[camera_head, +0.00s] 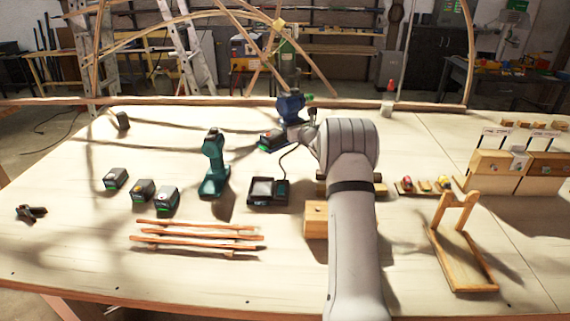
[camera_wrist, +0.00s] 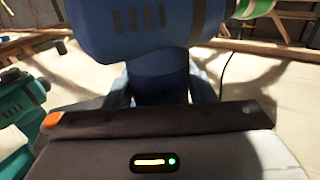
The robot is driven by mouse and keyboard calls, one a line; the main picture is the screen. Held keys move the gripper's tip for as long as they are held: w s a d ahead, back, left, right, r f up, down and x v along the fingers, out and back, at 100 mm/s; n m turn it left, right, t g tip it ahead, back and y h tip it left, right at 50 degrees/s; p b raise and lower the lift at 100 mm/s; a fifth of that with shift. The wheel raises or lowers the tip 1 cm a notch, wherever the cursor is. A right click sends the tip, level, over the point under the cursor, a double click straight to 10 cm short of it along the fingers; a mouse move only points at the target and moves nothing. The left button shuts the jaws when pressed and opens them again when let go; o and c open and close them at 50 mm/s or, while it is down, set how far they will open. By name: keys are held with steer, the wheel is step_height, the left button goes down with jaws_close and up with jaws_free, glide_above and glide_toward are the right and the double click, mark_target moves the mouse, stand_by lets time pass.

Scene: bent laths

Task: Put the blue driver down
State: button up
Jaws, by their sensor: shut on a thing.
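The blue driver (camera_head: 291,106) is upright at the back middle of the table, with its dark battery foot (camera_head: 271,140) at the bottom. In the wrist view its blue body (camera_wrist: 145,22) fills the top, a green collar (camera_wrist: 248,8) is at the upper right, and the battery with a lit indicator (camera_wrist: 155,162) is close below. My gripper (camera_head: 300,131) is shut on the driver's handle, mostly hidden by my wrist in the head view. I cannot tell whether the foot touches the table.
A teal driver (camera_head: 213,163) stands to the left, with several batteries (camera_head: 141,189) beside it. A charger (camera_head: 267,191) lies in front of the blue driver. Laths (camera_head: 196,239) lie at the front left. A wooden stand (camera_head: 463,257) is at the right.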

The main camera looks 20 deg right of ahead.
steer(key=shift+w+a+f, duration=0.15)
steer(key=shift+w+f, duration=0.1)
steer(key=shift+w, duration=0.2)
steer(key=shift+w+a+f, duration=0.1)
steer(key=shift+w+f, duration=0.1)
steer(key=shift+w, duration=0.25)
steer(key=shift+h, duration=0.3)
step_height(320, 180, down, 10)
steer(key=shift+w+f+p, duration=0.15)
steer(key=shift+f+p, duration=0.05)
steer(key=shift+p, duration=0.9)
steer(key=shift+r, duration=0.1)
steer(key=o, duration=0.9)
steer(key=shift+f, duration=0.4)
steer(key=o, duration=0.5)
steer(key=shift+r, duration=0.1)
